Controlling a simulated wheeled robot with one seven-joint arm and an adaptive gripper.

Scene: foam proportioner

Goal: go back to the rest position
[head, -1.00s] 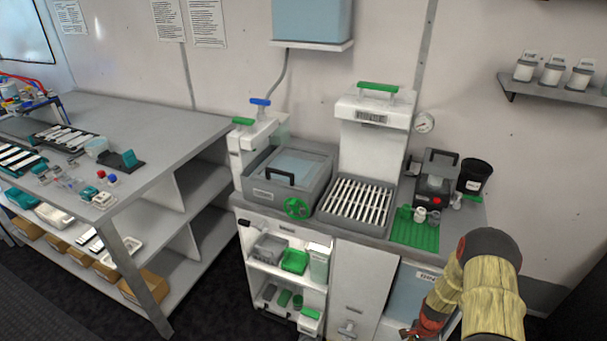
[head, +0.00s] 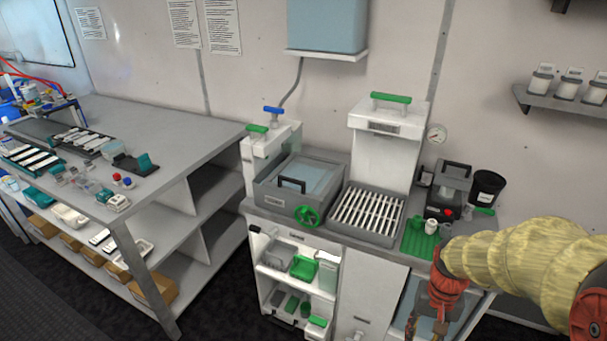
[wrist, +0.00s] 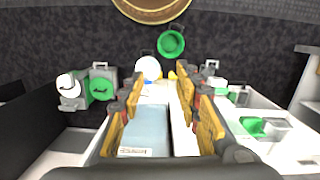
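My arm, in a yellow sleeve with red joints, comes in from the right of the head view. My gripper (head: 432,325) hangs low at the right front of the white foam proportioner station (head: 388,145), partly cut by the frame's bottom edge. In the wrist view my gripper (wrist: 161,80) has its two yellow-and-dark fingers apart, with nothing held between them. A labelled blue-grey bin (wrist: 147,128) shows beyond and between the fingers; I cannot tell its distance from them.
The station carries a slatted tray (head: 367,214), a lidded basin (head: 300,183), a green pegboard (head: 419,238) and a black cup (head: 487,188). Shelves with green items (head: 303,267) are open below. A grey workbench (head: 190,135) stands left. Dark floor (head: 215,305) lies between them.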

